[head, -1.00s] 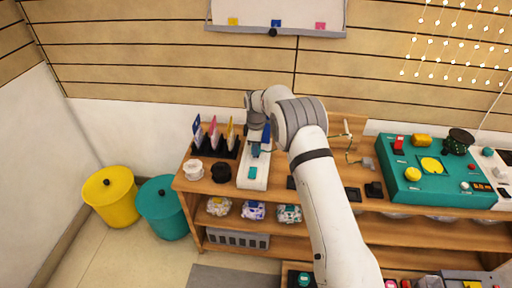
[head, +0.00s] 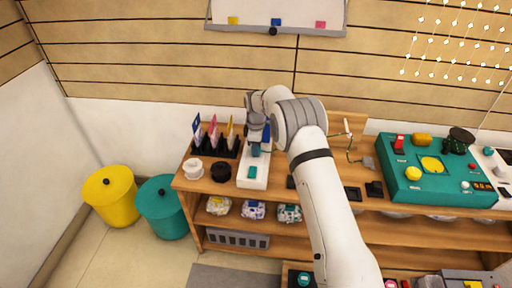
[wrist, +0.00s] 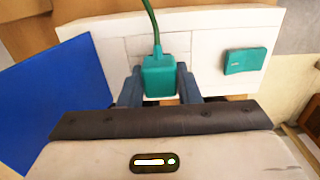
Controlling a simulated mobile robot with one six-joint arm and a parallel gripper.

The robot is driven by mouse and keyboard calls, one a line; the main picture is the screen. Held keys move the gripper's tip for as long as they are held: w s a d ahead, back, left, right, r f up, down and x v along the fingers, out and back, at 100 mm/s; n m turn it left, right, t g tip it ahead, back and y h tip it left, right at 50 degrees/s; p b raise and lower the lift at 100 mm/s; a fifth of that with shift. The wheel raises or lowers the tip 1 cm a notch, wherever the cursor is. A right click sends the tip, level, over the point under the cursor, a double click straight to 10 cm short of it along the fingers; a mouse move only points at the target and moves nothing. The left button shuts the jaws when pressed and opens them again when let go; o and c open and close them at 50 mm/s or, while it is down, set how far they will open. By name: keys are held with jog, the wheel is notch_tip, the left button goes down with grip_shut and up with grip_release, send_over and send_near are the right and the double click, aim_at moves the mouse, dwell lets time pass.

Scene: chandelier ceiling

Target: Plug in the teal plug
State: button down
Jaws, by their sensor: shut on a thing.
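The teal plug (wrist: 160,75) is between the two blue-grey fingers of my gripper (wrist: 159,88) in the wrist view, and the gripper is shut on it. A green cord rises from the plug toward the top of the view. Behind the plug is a white strip (wrist: 205,40) with a raised teal block (wrist: 245,61) to the right, apart from the plug. In the head view my gripper (head: 257,148) is over the far part of the white strip (head: 253,183), with the teal block (head: 253,172) nearer. The plug's underside is hidden, so I cannot tell whether it touches the strip.
Left of the strip on the wooden shelf (head: 335,172) are a black spool (head: 221,173), a white spool (head: 193,169) and a black holder with upright cards. A blue panel (wrist: 55,110) fills the wrist view's left side. A teal console (head: 430,185) stands right.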

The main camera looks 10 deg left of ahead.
jog(key=shift+f, duration=0.35)
jog(key=c, duration=1)
grip_release()
jog(key=shift+o, duration=0.5)
jog(key=o, duration=0.3)
jog(key=shift+r, duration=0.15)
jog(key=shift+r+p, duration=1.8)
jog(key=shift+r, duration=1.85)
